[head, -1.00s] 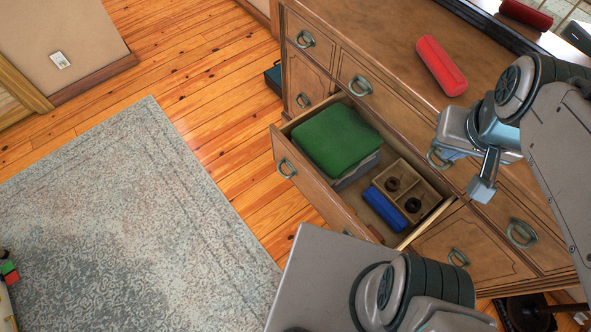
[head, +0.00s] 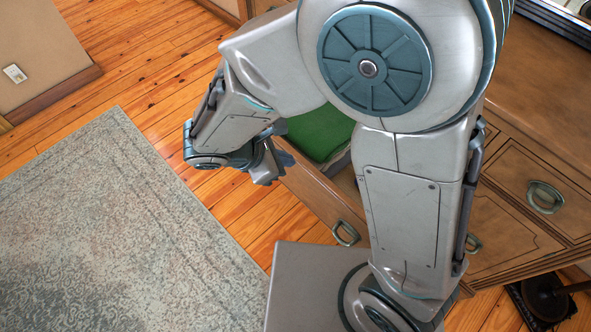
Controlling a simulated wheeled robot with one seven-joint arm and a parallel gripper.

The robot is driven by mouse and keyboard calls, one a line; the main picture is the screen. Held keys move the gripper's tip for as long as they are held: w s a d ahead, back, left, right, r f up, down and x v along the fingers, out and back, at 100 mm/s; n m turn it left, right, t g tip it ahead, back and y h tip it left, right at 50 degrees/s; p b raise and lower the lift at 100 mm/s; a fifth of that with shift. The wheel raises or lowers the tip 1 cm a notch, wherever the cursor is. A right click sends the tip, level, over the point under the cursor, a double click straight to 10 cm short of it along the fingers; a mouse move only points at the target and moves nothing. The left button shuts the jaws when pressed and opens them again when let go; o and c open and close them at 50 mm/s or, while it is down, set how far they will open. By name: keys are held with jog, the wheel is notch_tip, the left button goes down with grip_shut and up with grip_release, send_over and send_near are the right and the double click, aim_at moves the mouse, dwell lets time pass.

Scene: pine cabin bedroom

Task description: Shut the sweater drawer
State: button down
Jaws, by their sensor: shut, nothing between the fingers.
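The sweater drawer (head: 318,196) stands pulled out of the wooden dresser, its front facing the lower left. A folded green sweater (head: 322,134) shows inside it, partly covered by my arm. One ring handle (head: 346,233) is visible near the right end of the drawer front. My gripper (head: 272,168) is shut and empty, at the left part of the drawer front. I cannot tell whether it touches the front. My arm hides the other handle and most of the drawer's inside.
The dresser (head: 540,110) fills the right side, with other ring-handled fronts. A pale patterned rug (head: 110,230) lies on the plank floor at left. Bare floor (head: 160,70) is free between rug and dresser. A dark stand (head: 545,298) is at lower right.

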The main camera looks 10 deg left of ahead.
jog(key=s+a+f+n+t+b, duration=0.2)
jog(key=s+a+f+n, duration=0.1)
jog(key=a+f+n, duration=0.3)
jog(key=m+b, duration=0.1)
send_near(303, 168)
notch_tip(303, 168, down, 3)
jog(key=shift+w+d+f+y, duration=0.1)
jog(key=shift+w+d+y, duration=0.05)
jog(key=shift+w+d, duration=0.45)
jog(key=shift+w+d+f+y, duration=0.15)
jog(key=shift+w+d, duration=0.4)
jog(key=shift+d, duration=0.1)
jog(key=shift+w+d, duration=0.35)
jog(key=shift+w, duration=0.05)
